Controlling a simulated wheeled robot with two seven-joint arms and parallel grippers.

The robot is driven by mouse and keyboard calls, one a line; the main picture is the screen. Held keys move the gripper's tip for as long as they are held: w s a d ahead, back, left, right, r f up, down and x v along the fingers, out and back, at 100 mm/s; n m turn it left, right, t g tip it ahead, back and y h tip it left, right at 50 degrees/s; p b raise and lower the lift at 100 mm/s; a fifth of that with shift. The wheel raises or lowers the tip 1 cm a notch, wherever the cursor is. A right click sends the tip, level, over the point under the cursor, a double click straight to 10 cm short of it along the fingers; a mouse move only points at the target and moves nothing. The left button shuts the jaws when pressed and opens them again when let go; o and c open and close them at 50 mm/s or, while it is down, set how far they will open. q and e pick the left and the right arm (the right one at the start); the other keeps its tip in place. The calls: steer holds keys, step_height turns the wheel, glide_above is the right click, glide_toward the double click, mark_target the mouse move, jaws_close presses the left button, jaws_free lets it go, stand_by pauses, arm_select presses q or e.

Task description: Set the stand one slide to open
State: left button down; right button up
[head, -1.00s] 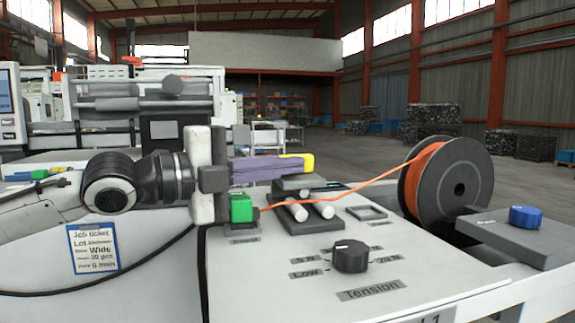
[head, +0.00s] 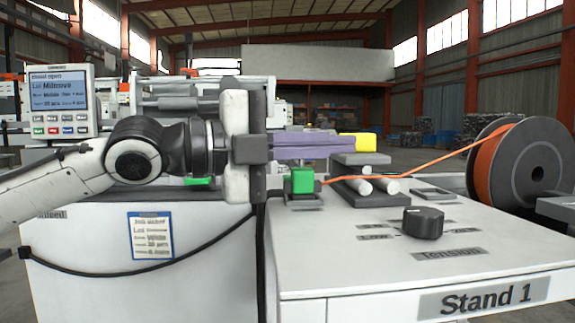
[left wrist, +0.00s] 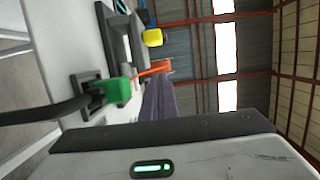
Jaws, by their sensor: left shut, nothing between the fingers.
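Stand 1 (head: 340,235) is a white cabinet with rollers (head: 370,185) and a dark plate on its top. A yellow block (head: 358,143), which looks like the slide's handle, is above the dark plate; it also shows in the left wrist view (left wrist: 153,37). My left gripper (head: 338,143) is shut and empty, its purple-grey fingers pointing right toward the block. In the head view the tips overlap the block's left edge; in the left wrist view a gap shows between them. The slide's setting cannot be read. My right gripper is not in view.
A green block (head: 303,181) with an orange wire (head: 425,165) stands below my left fingers. The wire runs to a spool (head: 535,165) at right. A black tension knob (head: 423,222) stands in front. A screen panel (head: 60,100) is at left.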

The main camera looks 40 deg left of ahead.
arm_select(q)
steer(key=shift+b+v, duration=0.4)
steer(key=shift+v, duration=0.5)
steer(key=shift+b+v, duration=0.65)
steer(key=shift+v, duration=0.25)
steer(key=shift+b+v, duration=0.7)
steer(key=shift+v, duration=0.45)
steer(key=shift+s, duration=0.3)
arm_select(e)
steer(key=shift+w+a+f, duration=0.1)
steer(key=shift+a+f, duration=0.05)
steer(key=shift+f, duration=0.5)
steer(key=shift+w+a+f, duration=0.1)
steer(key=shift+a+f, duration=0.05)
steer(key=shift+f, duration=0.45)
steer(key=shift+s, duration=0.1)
